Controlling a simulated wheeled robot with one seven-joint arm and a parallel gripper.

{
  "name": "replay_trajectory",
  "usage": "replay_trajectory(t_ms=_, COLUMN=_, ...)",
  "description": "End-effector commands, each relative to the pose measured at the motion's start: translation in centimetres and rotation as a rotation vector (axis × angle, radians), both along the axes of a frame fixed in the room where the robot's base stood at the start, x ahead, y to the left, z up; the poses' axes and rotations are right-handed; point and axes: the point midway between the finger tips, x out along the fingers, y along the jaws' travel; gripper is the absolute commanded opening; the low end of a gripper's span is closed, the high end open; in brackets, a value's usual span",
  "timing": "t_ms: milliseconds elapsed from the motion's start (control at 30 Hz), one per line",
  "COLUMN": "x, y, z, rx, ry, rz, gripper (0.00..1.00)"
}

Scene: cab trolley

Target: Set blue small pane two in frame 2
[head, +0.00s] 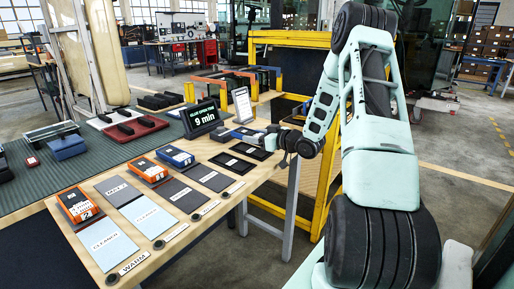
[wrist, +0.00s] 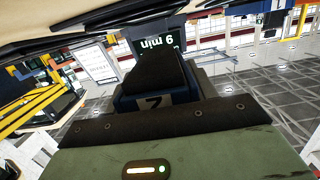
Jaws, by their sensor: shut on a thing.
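My gripper (head: 272,140) is shut on a blue block with a dark top, reaching over the right part of the wooden table. In the wrist view this blue small pane two (wrist: 125,103) sits just beyond the gripper's dark edge, with a pale label that reads as a 2. In the head view a blue piece shows at the gripper's far side, partly hidden by it. Dark flat plates lie on the table below and left of the gripper; I cannot tell which is frame 2.
A display reading 9 min (head: 203,118) stands behind the plates, with a white sign (head: 242,104) beside it. Another blue block (head: 175,156) and orange blocks, one here (head: 77,205), rest on the table.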

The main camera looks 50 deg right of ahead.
Motion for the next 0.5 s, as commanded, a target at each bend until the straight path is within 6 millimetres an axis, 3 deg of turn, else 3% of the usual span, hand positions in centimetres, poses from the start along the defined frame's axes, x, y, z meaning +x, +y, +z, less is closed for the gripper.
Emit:
replay_trajectory(t_ms=300, x=0.0, y=0.0, z=-3.6, rx=0.002, ry=-0.001, rz=-0.001, gripper=0.24)
replay_trajectory(t_ms=500, x=0.0, y=0.0, z=-3.8, rx=-0.002, ry=-0.002, rz=-0.001, gripper=0.24)
